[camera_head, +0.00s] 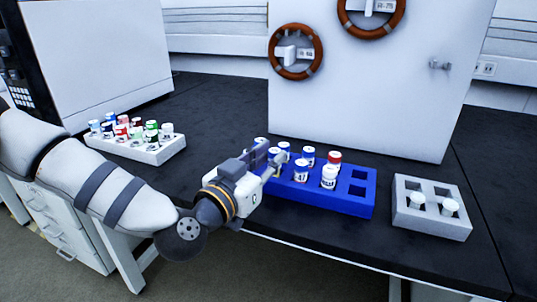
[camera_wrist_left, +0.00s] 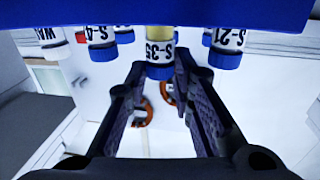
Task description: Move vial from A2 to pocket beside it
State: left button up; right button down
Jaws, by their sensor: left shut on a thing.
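The blue rack (camera_head: 345,203) stands on the dark bench and holds several vials with white-and-blue or red tops. Two pockets at its right end are empty. My left gripper (camera_head: 278,163) reaches over the rack's left part and is shut on a vial with a blue cap and the label S-35 (camera_wrist_left: 160,52). In the left wrist view, its fingers (camera_wrist_left: 160,78) lie on both sides of that vial. I cannot tell whether the vial is seated or slightly lifted. No A2 marking is readable. My right gripper is not in view.
Neighbouring vials, such as S-21 (camera_wrist_left: 228,45), stand close to the fingers. A grey rack (camera_head: 432,222) at the right holds two white-topped vials in front and has empty rear pockets. A white rack (camera_head: 150,153) at the left holds several coloured vials. A white cabinet stands behind.

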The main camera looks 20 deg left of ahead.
pick_arm(q)
jog(key=shift+f, duration=0.1)
jog(key=shift+f, duration=0.4)
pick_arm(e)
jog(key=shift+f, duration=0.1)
pick_arm(q)
jog(key=o, duration=1.4)
notch_tip(320, 180, up, 3)
jog(key=shift+r+p, duration=0.1)
jog(key=shift+p, duration=1.1)
notch_tip(320, 180, up, 4)
jog(key=p, duration=0.3)
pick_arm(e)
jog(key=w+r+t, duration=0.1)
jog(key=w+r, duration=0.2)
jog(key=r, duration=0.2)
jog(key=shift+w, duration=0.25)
